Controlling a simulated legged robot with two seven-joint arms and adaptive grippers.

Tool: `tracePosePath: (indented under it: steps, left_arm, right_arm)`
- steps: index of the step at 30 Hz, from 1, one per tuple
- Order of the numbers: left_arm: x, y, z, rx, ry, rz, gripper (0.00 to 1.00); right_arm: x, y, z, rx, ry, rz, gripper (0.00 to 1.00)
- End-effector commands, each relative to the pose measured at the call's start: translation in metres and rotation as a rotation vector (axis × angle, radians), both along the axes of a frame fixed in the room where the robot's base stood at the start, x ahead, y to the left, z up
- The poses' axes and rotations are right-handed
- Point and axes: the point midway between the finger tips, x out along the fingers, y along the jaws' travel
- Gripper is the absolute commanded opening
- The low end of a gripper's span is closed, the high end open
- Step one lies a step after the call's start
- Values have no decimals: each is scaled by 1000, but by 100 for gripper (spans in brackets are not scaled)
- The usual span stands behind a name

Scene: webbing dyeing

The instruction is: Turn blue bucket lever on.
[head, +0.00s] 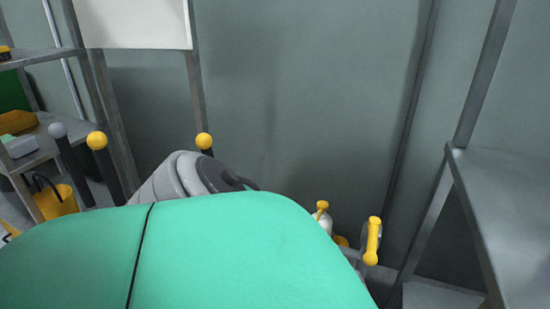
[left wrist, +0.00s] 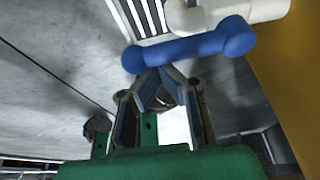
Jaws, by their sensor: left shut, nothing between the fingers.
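The blue lever handle (left wrist: 190,48) crosses the upper middle of the left wrist view, lying nearly level with a rounded knob at each end. The blue bucket itself cannot be made out. My left gripper (left wrist: 160,74) is just below the handle's left half, its fingertips together and empty. The tips overlap or nearly meet the handle's lower edge; whether they touch it I cannot tell. In the head view neither the blue handle nor my left gripper shows; a large green shape covers the foreground. My right gripper is in neither view.
A white rounded part (left wrist: 228,14) is behind the blue handle, and a yellow surface (left wrist: 289,75) fills the right side. In the head view, yellow handles (head: 373,241) stand beyond the green shape. A grey shelf (head: 512,200) is at right, and a yellow bucket (head: 58,203) at left.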

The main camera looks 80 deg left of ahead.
Motion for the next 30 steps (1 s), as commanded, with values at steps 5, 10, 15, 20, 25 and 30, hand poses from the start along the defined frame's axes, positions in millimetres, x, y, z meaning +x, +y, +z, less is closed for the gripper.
tracePosePath:
  steps: [5, 10, 15, 20, 25, 30]
  left_arm:
    - [-5, 5, 18, 1, 2, 0, 0]
    - [-34, 26, 26, 3, 5, 1, 0]
    - [-66, 51, 26, 3, 3, 1, 0]
    - [-88, 68, 26, 2, 1, 0, 0]
    - [-100, 77, 26, 0, 1, 0, 0]
    - [-103, 79, 26, 0, 0, -1, 0]
  right_arm:
    - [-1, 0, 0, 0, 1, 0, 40]
    - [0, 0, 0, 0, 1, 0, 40]
    - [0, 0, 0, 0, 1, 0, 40]
    - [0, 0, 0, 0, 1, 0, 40]
    - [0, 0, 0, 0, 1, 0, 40]
    - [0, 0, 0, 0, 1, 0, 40]
